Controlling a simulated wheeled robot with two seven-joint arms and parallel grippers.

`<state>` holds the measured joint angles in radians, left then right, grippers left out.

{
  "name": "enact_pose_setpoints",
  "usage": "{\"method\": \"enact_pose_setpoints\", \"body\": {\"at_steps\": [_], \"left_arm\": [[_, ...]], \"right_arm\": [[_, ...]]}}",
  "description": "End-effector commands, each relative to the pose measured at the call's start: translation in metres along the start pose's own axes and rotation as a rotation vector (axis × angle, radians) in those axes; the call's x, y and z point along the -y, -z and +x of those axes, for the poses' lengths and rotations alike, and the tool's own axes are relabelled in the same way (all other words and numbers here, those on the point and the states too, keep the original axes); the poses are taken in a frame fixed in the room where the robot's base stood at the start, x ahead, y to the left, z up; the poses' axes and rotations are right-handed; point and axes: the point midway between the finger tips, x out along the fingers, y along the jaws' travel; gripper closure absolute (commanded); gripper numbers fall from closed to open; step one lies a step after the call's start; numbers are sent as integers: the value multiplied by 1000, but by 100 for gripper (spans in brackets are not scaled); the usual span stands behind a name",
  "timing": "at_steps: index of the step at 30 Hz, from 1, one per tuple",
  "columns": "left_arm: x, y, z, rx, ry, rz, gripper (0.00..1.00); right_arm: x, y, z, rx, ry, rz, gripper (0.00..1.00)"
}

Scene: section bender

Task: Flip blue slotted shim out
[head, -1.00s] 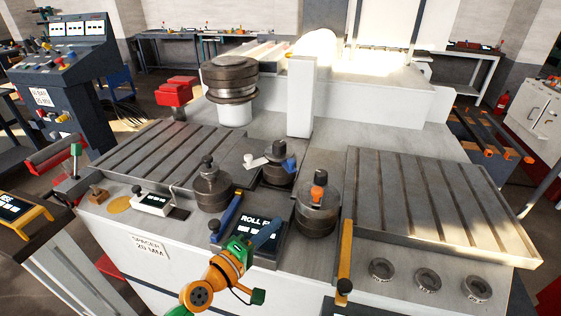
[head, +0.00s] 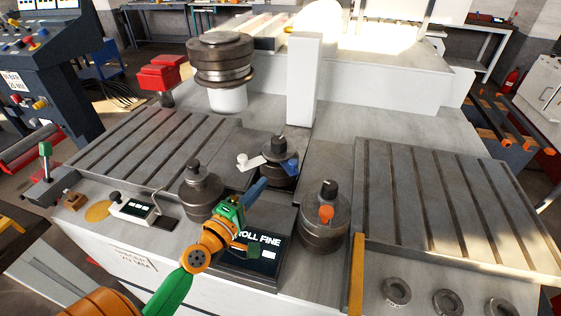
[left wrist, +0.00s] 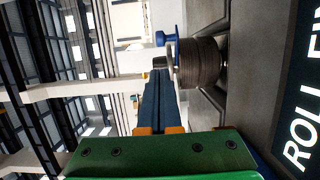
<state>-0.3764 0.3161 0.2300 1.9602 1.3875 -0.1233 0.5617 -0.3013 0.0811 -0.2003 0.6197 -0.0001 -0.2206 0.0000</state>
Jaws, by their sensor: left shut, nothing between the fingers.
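The blue slotted shim (head: 291,168) is a small blue piece at the right side of the middle roller (head: 279,152). A blue piece (left wrist: 162,38) also shows beside the dark roller (left wrist: 200,62) in the left wrist view. My left gripper (head: 263,182) is shut and empty, its dark blue fingers pointing up toward the front of the middle roller. In the left wrist view the shut fingers (left wrist: 157,75) end close to the roller's left edge; I cannot tell whether they touch. The shim's slot is too small to make out. My right gripper is not in view.
A white piece (head: 250,161) sits left of the middle roller. Left roller (head: 200,190) and right roller (head: 325,230) stand on either side; the right one has an orange piece (head: 326,214). A dark display (head: 262,240) lies under my left arm. Slotted plates (head: 430,210) flank the rollers.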

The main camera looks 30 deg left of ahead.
Motion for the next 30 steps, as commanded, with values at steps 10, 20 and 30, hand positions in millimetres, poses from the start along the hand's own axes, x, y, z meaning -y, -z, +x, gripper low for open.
{"method": "enact_pose_setpoints", "body": {"at_steps": [10, 20, 30], "left_arm": [[-2, 0, 57, 0, -4, -2, 100], [0, 0, 98, 0, -1, -1, 100], [0, 0, 100, 1, 0, 0, 100]], "right_arm": [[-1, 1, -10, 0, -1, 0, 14], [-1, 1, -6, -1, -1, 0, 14], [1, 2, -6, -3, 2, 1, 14]]}}
